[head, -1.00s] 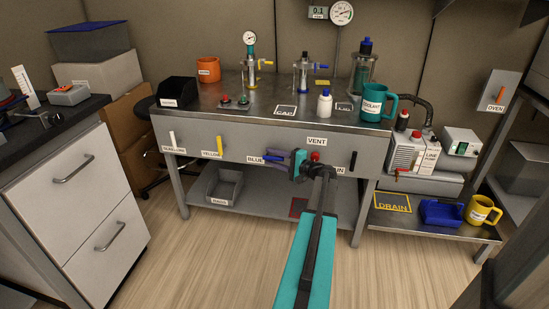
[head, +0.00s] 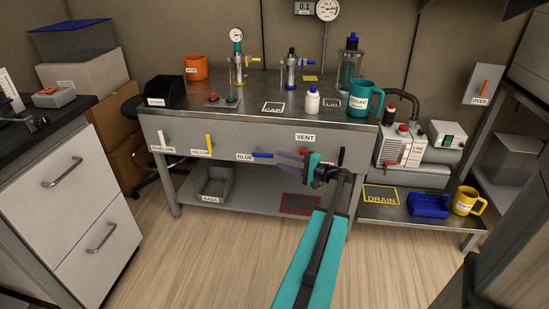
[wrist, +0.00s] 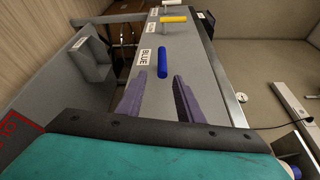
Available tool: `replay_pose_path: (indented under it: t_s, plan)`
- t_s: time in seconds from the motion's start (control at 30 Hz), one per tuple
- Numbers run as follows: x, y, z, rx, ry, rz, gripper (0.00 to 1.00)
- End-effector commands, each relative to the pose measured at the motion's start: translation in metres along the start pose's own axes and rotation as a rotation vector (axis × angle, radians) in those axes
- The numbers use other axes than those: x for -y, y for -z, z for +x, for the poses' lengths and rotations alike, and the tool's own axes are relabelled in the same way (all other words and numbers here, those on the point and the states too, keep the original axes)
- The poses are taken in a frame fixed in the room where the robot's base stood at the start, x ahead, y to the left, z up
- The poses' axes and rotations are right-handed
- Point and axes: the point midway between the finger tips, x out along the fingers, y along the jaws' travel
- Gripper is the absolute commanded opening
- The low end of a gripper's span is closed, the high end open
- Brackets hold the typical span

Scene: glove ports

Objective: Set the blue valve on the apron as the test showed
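The blue valve handle (head: 262,155) is on the bench's front apron (head: 180,142), right of its BLUE label (head: 244,157). It lies about level, pointing right. In the wrist view the blue handle (wrist: 162,62) lies ahead, in line with the gap between my fingers. My gripper (head: 279,157) is open and empty just right of the handle. Its purple fingers (wrist: 160,80) stand apart, and I see no contact with the handle. The white (head: 160,138) and yellow (head: 209,144) handles on the apron stand upright.
A red knob (head: 304,152) under the VENT label is close behind my gripper and partly hidden. A black handle (head: 341,156) stands upright farther right. A grey bin (head: 215,182) sits on the lower shelf. Mug, bottle and gauges stand on the bench top; the floor in front is clear.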

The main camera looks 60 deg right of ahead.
Motion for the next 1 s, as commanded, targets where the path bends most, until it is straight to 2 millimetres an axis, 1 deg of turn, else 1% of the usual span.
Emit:
replay_pose_path:
  t_s: [0.03,0.13,0.2,0.33,0.87,1.0]
  plan:
    - [0.001,-0.001,-0.008,-0.001,0.0,0.0,0.33]
    - [0.0,0.0,-0.019,-0.001,-0.001,0.0,0.33]
    - [0.0,-0.001,-0.025,0.001,-0.001,0.0,0.33]
    - [-0.001,-0.001,-0.031,0.002,-0.002,0.0,0.33]
    - [-0.001,-0.001,-0.031,0.003,-0.001,0.0,0.33]
    - [0.002,-0.005,-0.024,0.014,-0.003,-0.001,0.33]
